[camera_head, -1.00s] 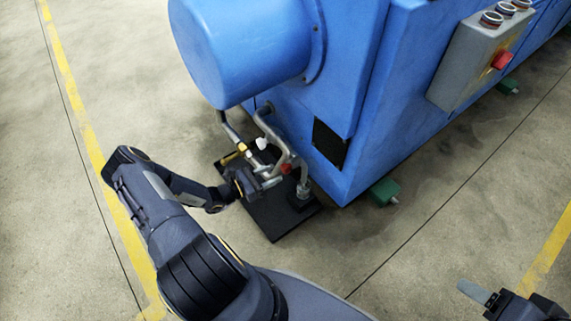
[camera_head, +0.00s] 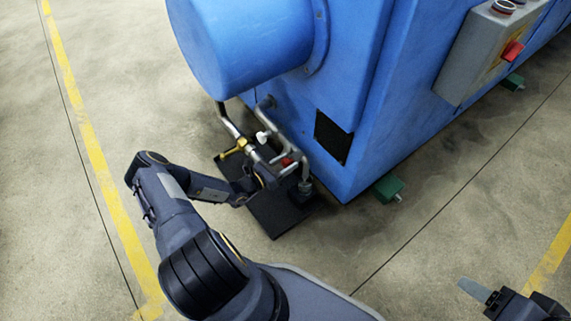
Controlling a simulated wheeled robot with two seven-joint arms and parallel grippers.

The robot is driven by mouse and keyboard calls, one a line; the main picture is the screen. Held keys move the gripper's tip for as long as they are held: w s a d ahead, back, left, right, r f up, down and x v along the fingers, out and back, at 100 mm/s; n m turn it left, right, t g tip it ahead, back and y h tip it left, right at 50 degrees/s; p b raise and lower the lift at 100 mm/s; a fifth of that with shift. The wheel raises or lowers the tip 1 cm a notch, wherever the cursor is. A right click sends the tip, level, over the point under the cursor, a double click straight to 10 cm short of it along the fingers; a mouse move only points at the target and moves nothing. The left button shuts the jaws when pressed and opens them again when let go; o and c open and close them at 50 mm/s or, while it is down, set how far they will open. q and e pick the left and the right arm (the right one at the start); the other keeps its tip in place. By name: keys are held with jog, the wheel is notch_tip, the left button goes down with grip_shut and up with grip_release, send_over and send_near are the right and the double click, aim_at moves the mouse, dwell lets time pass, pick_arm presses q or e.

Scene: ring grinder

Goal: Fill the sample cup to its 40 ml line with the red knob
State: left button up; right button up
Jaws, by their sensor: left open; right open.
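The red knob (camera_head: 287,161) shows as a small red spot on the metal pipework low at the blue machine's near end. My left gripper (camera_head: 284,171) is at the pipework, just below the red knob. It is open, but its fingers are small and partly mixed with the pipes, so contact cannot be told. I cannot make out the sample cup or its 40 ml line. My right gripper (camera_head: 476,290) is at the lower right edge, open, over bare floor and far from the pipes.
A white knob (camera_head: 263,136) and a yellow handle (camera_head: 231,152) sit on the pipes close to my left gripper. A black mat (camera_head: 275,217) lies below. The blue machine (camera_head: 372,110) blocks the back, with a grey control box (camera_head: 470,62). The floor in front is clear.

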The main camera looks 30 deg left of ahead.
pick_arm(q)
jog(key=c, duration=0.7)
jog(key=n+b, duration=0.1)
jog(key=n, duration=0.5)
jog(key=shift+f+n, duration=0.1)
jog(key=shift+n, duration=0.2)
jog(key=n+b, duration=0.1)
jog(key=n, duration=0.5)
jog(key=shift+a, duration=0.1)
jog(key=shift+n, duration=0.4)
jog(key=o, duration=0.7)
